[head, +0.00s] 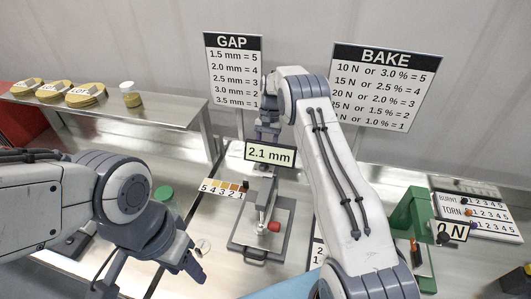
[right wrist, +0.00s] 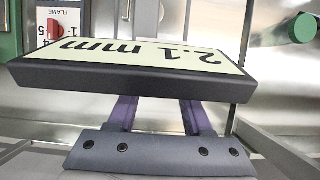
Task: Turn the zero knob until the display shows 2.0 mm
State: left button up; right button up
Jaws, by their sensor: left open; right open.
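The display (head: 270,154) stands over the gauge fixture and reads 2.1 mm. In the right wrist view the display (right wrist: 130,65) shows upside down and close, also reading 2.1 mm. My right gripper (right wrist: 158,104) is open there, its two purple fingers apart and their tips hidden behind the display. In the head view my right wrist is just behind the display. A small red knob (head: 274,227) sits on the fixture's base; I cannot tell whether it is the zero knob. My left gripper (head: 150,277) is open and empty, low at the left, away from the fixture.
A GAP chart (head: 234,68) and a BAKE chart (head: 388,86) stand behind. A green stand (head: 411,225) and a score panel (head: 476,213) are at the right. A green lid (head: 164,194) lies near my left arm.

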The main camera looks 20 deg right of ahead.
grip_shut()
jog(key=shift+s+d+f+m+b, duration=0.1)
jog(key=shift+d+f+m+b, duration=0.05)
jog(key=shift+m+b, duration=0.35)
jog(key=shift+s+m+t+y, duration=0.1)
jog(key=shift+m+t+y, duration=0.3)
jog(key=shift+m, duration=0.5)
grip_release()
